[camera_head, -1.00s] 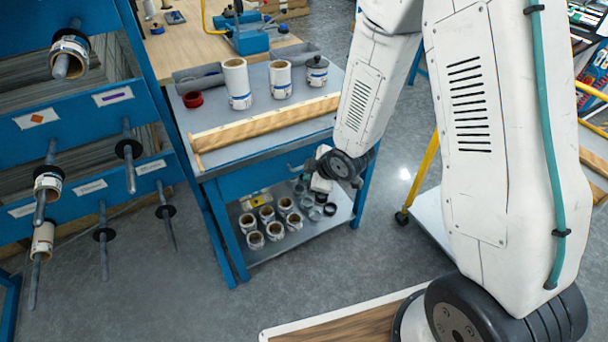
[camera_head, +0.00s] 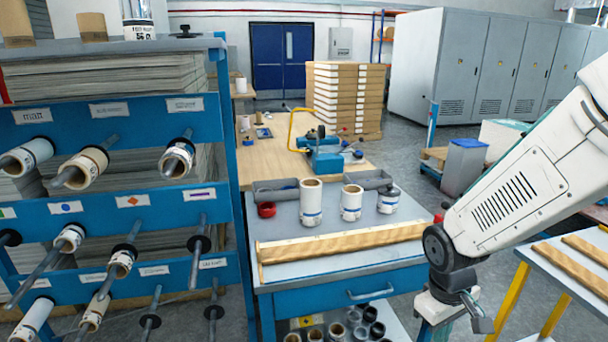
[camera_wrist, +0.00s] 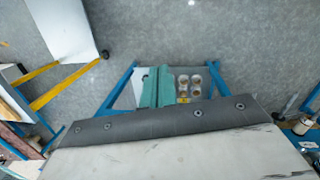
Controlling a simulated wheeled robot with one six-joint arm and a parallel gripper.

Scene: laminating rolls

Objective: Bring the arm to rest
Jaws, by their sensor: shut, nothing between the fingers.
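My arm comes in from the right edge in the head view, its white upper link slanting down to a dark joint left of the yellow-legged table. Below that joint, the wrist end hangs beside the right front corner of the blue workbench (camera_head: 350,262). In the wrist view, my gripper (camera_wrist: 157,87) shows as two teal fingers side by side, shut and empty. They are above the bench's lower shelf (camera_wrist: 206,72), where several rolls (camera_wrist: 189,82) stand. The fingertips cannot be made out in the head view.
Left stands a blue rack (camera_head: 150,208) with labelled pegs, several holding rolls. The bench carries a long wooden bar (camera_head: 340,242), upright rolls (camera_head: 311,201) and a red ring (camera_head: 266,210). A yellow-legged table (camera_head: 575,272) stands right. Grey floor (camera_wrist: 215,30) is open beyond the bench.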

